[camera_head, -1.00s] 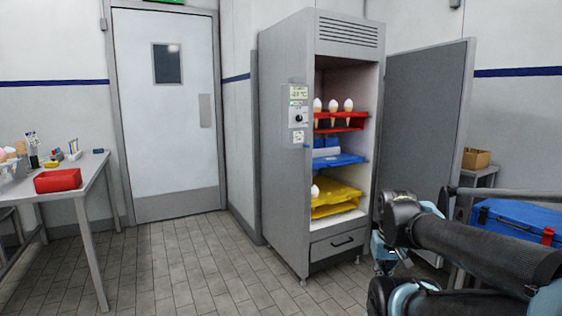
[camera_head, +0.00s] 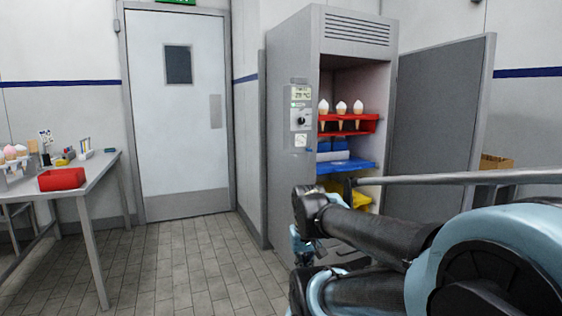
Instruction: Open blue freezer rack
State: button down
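The blue freezer rack (camera_head: 345,166) sits in the open upright freezer (camera_head: 288,130), below a red rack (camera_head: 366,125). Blue blocks (camera_head: 333,155) show on or just above the blue rack; I cannot tell if it is pulled out. A yellow rack (camera_head: 361,200) is below, mostly hidden behind my arm. The grey freezer door (camera_head: 432,125) stands wide open to the right. My arm crosses the lower right, in front of the freezer's lower part. I cannot make out my gripper's fingers.
Three cones (camera_head: 341,108) stand in the red rack. A table (camera_head: 105,172) at the left holds a red tray (camera_head: 61,179) and several small items. A cardboard box (camera_head: 496,162) is at the right. The tiled floor (camera_head: 190,265) between table and freezer is clear.

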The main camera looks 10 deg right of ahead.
aim_at(337, 162)
jog(key=z, duration=0.05)
jog(key=i, duration=1)
jog(key=z, duration=0.5)
